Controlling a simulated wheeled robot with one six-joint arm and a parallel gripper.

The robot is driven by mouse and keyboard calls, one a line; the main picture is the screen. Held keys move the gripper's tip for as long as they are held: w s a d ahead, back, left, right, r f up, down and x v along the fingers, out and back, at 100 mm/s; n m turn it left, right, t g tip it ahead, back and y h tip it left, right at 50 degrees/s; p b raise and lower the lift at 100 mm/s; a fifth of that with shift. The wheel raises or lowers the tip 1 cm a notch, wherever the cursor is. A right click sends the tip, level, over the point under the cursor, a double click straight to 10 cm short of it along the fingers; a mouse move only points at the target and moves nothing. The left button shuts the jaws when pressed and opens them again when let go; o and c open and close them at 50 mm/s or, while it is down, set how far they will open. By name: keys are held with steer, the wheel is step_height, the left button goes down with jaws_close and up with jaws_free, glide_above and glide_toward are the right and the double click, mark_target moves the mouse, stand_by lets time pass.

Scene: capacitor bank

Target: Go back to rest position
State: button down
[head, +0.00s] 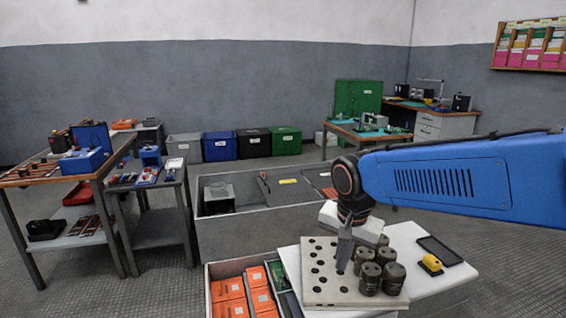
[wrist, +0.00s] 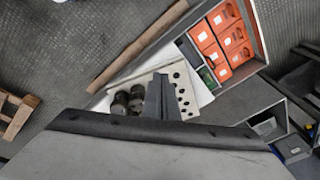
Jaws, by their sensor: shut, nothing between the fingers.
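My gripper (head: 344,252) is shut and empty. In the head view it points down over the beige board with round holes (head: 322,284). Several dark capacitors (head: 370,277) stand on the right part of this board, beside the gripper. In the wrist view the closed fingers (wrist: 162,100) show in front of the board (wrist: 184,97), with the dark capacitors (wrist: 127,101) to their left. I cannot tell whether the fingertips touch the board. My blue arm reaches in from the right in the head view.
A yellow item (head: 432,263) and a black tray (head: 440,250) lie right of the board on the white table (head: 408,238). A bin with orange boxes (head: 230,293) stands at left. A grey open container (head: 250,230) stands behind. Floor shows at far left.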

steer(key=s+d+f+n+t, duration=0.2)
steer(key=s+d+n, duration=0.4)
steer(key=s+d, duration=0.8)
steer(key=shift+s+d+f, duration=0.2)
steer(key=shift+s+d, duration=0.15)
steer(key=shift+s, duration=1.35)
